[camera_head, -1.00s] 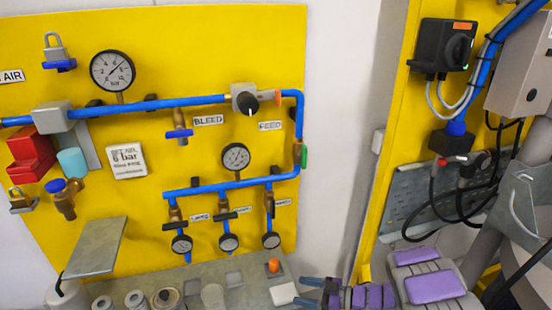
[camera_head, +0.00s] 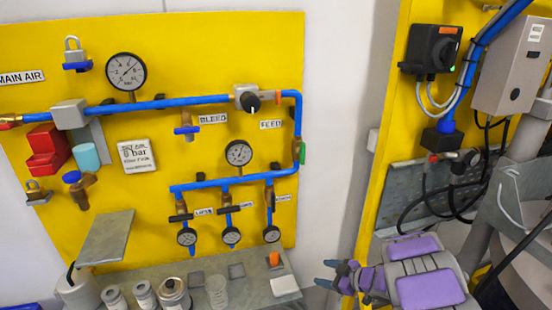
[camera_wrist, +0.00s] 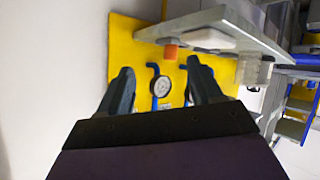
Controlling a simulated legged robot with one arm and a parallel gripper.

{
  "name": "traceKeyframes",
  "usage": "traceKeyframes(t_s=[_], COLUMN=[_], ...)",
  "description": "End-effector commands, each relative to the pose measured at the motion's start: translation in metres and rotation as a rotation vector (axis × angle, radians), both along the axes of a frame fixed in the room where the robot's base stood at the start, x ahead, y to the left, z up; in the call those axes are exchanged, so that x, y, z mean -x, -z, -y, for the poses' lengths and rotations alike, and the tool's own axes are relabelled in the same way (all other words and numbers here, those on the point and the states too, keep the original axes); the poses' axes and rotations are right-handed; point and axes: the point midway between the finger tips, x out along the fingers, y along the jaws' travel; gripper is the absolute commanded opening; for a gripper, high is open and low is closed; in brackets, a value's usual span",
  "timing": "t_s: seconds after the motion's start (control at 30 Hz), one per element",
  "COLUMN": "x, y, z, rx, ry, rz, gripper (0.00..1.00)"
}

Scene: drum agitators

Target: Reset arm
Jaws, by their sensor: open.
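My gripper (camera_head: 328,273) shows at the lower middle of the head view, just right of the shelf's end, at the end of my purple-and-grey arm. In the wrist view its two dark fingers (camera_wrist: 160,90) stand apart with nothing between them but the background. A gauge (camera_wrist: 161,87) on the yellow panel shows in the gap between the fingers, farther off. The gripper touches nothing that I can see.
The yellow panel (camera_head: 60,105) carries blue pipes, gauges and valves. Below it a grey shelf (camera_head: 255,292) holds jars, an orange-topped item (camera_head: 274,259) and a white block (camera_head: 285,285). At right, a yellow post (camera_head: 385,150) carries a black switch box (camera_head: 432,48) and hanging cables.

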Motion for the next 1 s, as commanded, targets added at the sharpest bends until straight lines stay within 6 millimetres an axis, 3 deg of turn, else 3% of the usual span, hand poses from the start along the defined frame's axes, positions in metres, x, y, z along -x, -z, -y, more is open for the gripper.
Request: traceKeyframes(t_s=[0.1, 0.23, 0.37, 0.47, 0.6, 0.73, 0.87, 1.0], x=[-0.022, -0.038, -0.036, -0.021, 0.016, 0.063, 0.120, 0.186], y=[-0.025, -0.062, -0.106, -0.138, -0.177, -0.201, -0.213, -0.216], z=[0.033, 0.078, 0.121, 0.147, 0.171, 0.179, 0.171, 0.146], rx=[0.140, 0.301, 0.428, 0.495, 0.549, 0.562, 0.544, 0.506], ry=[0.129, 0.323, 0.525, 0.679, 0.878, 1.040, 1.163, 1.243], rz=[0.029, 0.043, 0.037, 0.011, -0.055, -0.158, -0.296, -0.476], gripper=[0.65, 0.65, 0.65, 0.65, 0.65, 0.65, 0.65, 0.65])
